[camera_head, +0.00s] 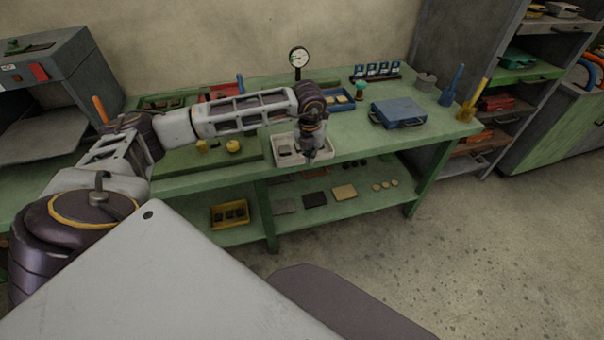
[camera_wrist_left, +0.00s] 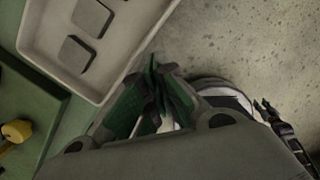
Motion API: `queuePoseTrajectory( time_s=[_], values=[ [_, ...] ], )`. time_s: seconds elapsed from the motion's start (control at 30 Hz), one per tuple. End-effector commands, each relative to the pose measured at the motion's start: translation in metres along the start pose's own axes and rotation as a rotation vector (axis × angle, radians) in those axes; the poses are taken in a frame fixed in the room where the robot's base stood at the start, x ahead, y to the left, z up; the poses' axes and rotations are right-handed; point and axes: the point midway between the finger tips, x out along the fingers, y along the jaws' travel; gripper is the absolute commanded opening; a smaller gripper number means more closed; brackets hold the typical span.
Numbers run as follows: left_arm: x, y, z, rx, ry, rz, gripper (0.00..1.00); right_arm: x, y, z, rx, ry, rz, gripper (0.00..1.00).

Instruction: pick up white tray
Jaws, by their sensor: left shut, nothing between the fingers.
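In the left wrist view the tray (camera_wrist_left: 113,72) fills the upper left, with square grey pieces inside. My left gripper (camera_head: 308,157) is above the tray's front right part and hides some of it in the head view. In the left wrist view the left gripper (camera_wrist_left: 155,75) is shut with nothing between its fingers, just beside the tray's rim. I cannot tell whether it touches the rim.
A blue case (camera_head: 398,112) stands on the table (camera_head: 350,141) right of the tray. A dial gauge (camera_head: 299,58) stands behind. Yellow knobs (camera_head: 233,146) lie left of the tray. The lower shelf holds a yellow bin (camera_head: 229,214) and flat plates. Floor in front is clear.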

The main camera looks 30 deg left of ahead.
Motion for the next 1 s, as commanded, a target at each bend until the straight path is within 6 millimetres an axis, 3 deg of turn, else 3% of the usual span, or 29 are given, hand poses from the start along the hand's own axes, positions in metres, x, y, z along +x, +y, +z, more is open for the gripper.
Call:
queuePoseTrajectory(
  time_s=[0.7, 1.0],
  values=[
    [-0.011, 0.001, -0.07, 0.001, 0.0, 0.001, 0.0, 0.002, 0.0, -0.011, 0.0, 0.012, 0.0, 0.4],
    [-0.014, 0.0, -0.084, 0.0, 0.0, 0.0, 0.0, 0.001, -0.001, -0.016, 0.001, 0.018, -0.001, 0.4]
  ],
)
